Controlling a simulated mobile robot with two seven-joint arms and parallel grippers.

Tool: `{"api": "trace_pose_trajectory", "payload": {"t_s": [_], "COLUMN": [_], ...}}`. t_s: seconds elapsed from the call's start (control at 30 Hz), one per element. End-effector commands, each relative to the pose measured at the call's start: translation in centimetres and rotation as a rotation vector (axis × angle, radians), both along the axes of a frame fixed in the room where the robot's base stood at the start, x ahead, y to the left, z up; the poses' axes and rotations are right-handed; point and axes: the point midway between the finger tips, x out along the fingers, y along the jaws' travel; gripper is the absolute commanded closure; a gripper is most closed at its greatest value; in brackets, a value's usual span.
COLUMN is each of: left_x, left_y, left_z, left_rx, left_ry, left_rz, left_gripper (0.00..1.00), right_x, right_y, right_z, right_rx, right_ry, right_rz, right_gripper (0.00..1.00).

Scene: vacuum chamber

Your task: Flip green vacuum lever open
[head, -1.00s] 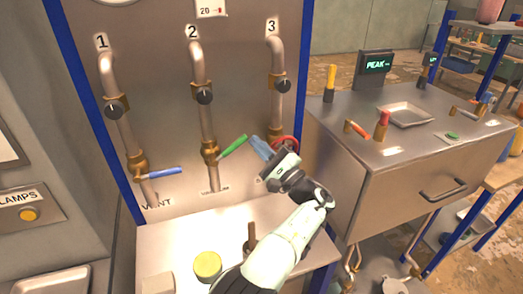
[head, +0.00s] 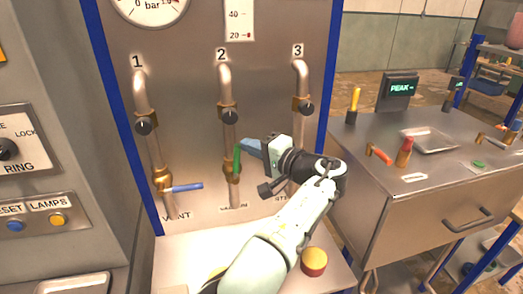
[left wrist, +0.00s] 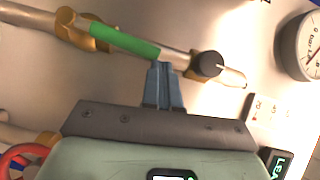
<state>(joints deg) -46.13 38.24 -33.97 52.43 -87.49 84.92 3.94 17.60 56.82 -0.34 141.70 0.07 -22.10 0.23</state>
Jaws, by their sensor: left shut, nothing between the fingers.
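The green vacuum lever (head: 237,159) is on the brass valve of pipe 2 and stands nearly upright, close along the pipe. My left gripper (head: 244,145) is shut and empty, with its blue fingertips at the lever's right side near its upper end. In the left wrist view the green lever (left wrist: 125,42) lies along the pipe, and the shut fingertips (left wrist: 162,68) are at its free end, touching or almost touching it. My left forearm and hand cover the lower part of pipe 3. My right gripper is not in view.
A blue lever (head: 184,187) sticks out to the right from pipe 1's valve. Black knobs, such as the one on pipe 2 (head: 229,116), sit above. A red-and-yellow button (head: 314,261) stands on the ledge below. A metal bench (head: 430,170) stands to the right.

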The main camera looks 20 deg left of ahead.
Motion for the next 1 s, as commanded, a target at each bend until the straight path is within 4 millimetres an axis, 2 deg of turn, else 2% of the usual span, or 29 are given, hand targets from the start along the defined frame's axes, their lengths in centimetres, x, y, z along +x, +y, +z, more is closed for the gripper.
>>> {"api": "trace_pose_trajectory", "payload": {"t_s": [0.3,1.0], "left_x": [-0.72,-0.72], "left_y": [1.18,1.35], "left_z": [0.28,0.43], "left_rx": [-0.088,-0.100], "left_ry": [-0.058,-0.066], "left_rz": [0.003,0.004], "left_gripper": [1.00,1.00], "right_x": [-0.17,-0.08], "right_y": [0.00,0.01], "right_z": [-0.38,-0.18], "right_rx": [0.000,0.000], "right_ry": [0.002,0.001], "right_rz": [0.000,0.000], "right_gripper": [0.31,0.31]}}
